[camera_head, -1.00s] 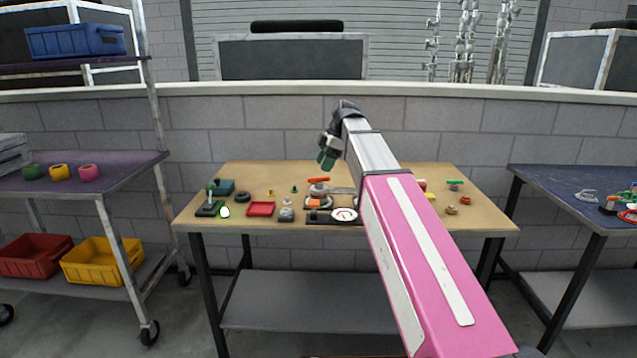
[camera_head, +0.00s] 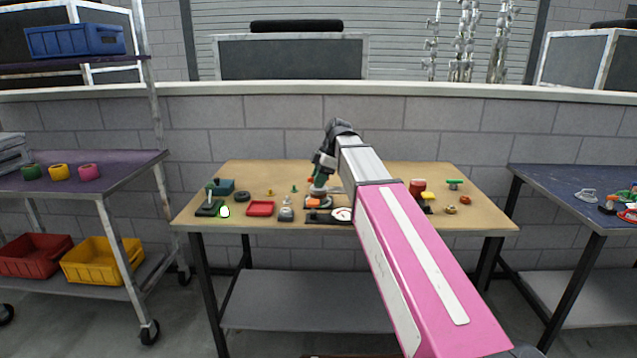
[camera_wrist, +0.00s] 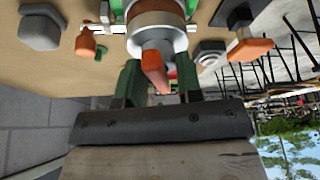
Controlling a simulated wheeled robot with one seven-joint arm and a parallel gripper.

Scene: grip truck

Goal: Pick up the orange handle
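The orange handle (camera_wrist: 153,70) sits on a round metal valve body (camera_wrist: 157,38) in the middle of the wrist view. My gripper (camera_wrist: 159,78) is open, with its two green fingers on either side of the handle. Gaps show between the fingers and the handle. In the head view my gripper (camera_head: 321,178) is low over the wooden table at the valve and hides most of it. Only a small bit of the orange handle (camera_head: 310,180) shows to the left of the gripper.
Other small parts with orange pieces (camera_wrist: 250,50) lie close around the valve. The wooden table (camera_head: 280,177) also bears a red tray (camera_head: 260,208), a white dial (camera_head: 342,214) and a dark red cylinder (camera_head: 418,186). A purple shelf cart (camera_head: 125,165) stands at left, a blue table (camera_head: 560,190) at right.

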